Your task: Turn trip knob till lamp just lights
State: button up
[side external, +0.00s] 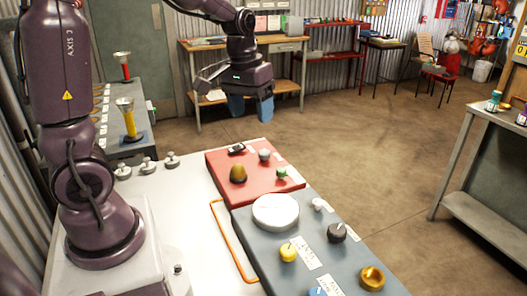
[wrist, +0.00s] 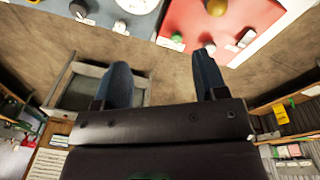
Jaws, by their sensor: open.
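My gripper (side external: 251,108) is open and empty, raised beyond the far end of the panels. In the wrist view its two blue fingers (wrist: 163,66) are wide apart with floor between them. The red panel (side external: 217,163) carries an amber dome (side external: 238,173), a green knob (side external: 282,173), a grey knob (side external: 264,155) and a small black part (side external: 237,149). The blue-grey panel (side external: 262,240) carries a white round dial (side external: 276,212), a black knob (side external: 337,232), a yellow knob (side external: 288,251) and a small white knob (side external: 318,204). Labels are unreadable, so I cannot tell which is the trip knob or lamp.
A brass cup-like part (side external: 372,278) and a blue part (side external: 317,292) sit on the near panel. Several grey knobbed parts (side external: 147,165) stand at the bench's left. Air around my gripper looks clear.

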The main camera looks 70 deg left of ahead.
aim_at(264, 152)
jog(key=w+a+f+n+g, duration=0.1)
jog(key=w+a+f+n, duration=0.35)
jog(key=a, duration=0.45)
jog(key=w+a+f+n, duration=0.4)
jog(key=w+a+f, duration=0.15)
jog(key=a, duration=0.25)
jog(key=shift+m, duration=0.25)
jog(key=f, duration=1.2)
jog(key=shift+w+a+f, duration=0.1)
jog(key=shift+w+f, duration=0.1)
jog(key=shift+w, duration=0.2)
jog(key=c, duration=0.9)
jog(key=shift+c, duration=0.2)
